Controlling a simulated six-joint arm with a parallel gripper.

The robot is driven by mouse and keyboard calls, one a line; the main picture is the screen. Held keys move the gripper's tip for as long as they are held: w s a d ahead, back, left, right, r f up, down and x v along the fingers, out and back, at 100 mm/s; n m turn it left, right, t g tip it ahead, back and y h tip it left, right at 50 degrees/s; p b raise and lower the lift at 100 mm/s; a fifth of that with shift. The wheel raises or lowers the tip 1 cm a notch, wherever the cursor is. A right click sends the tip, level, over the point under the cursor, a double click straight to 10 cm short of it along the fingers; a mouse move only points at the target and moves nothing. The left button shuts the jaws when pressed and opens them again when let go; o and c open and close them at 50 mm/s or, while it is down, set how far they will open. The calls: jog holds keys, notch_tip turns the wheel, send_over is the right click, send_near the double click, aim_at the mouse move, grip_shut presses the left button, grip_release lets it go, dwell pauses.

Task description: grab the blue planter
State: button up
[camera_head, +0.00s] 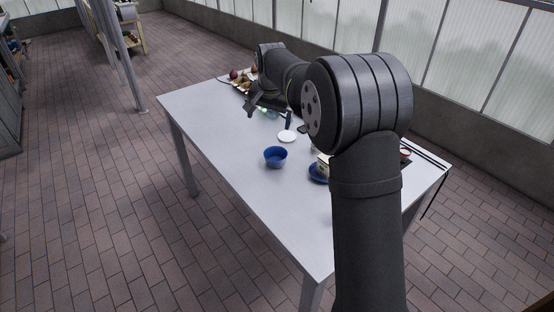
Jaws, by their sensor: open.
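A round blue pot (275,158), which looks like the blue planter, stands upright on the white table (225,155), left of my arm. Its rim is open at the top and nothing touches it. My gripper (269,116) is open at the far part of the table, beyond the blue pot and apart from it. A small pale greenish thing shows between or behind the fingers; I cannot tell which. A second blue thing (317,173), flat like a dish, is partly hidden behind my arm with a pale item on it.
A white round disc (287,136) lies between the gripper and the blue pot. A tray with several reddish and brown round items (241,82) sits at the far end. A dark item lies at the right edge, partly hidden. The table's left side is clear.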

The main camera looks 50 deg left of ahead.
jog(key=w+f+m+g+y, duration=0.15)
jog(key=w+f+m, duration=0.35)
jog(key=m, duration=0.6)
jog(key=m+g+y, duration=0.1)
jog(key=m, duration=1)
send_near(276, 155)
jog(key=shift+s+f, duration=0.3)
jog(key=shift+s, duration=0.25)
jog(key=shift+s+f, duration=0.25)
jog(key=shift+s, duration=0.3)
jog(key=shift+s+d+x, duration=0.1)
jog(key=shift+d+x, duration=0.05)
jog(key=shift+x, duration=1.2)
jog(key=shift+s+d+x, duration=0.1)
jog(key=shift+d+x, duration=0.05)
jog(key=shift+x, duration=1.25)
jog(key=shift+f, duration=0.1)
jog(key=c, duration=1)
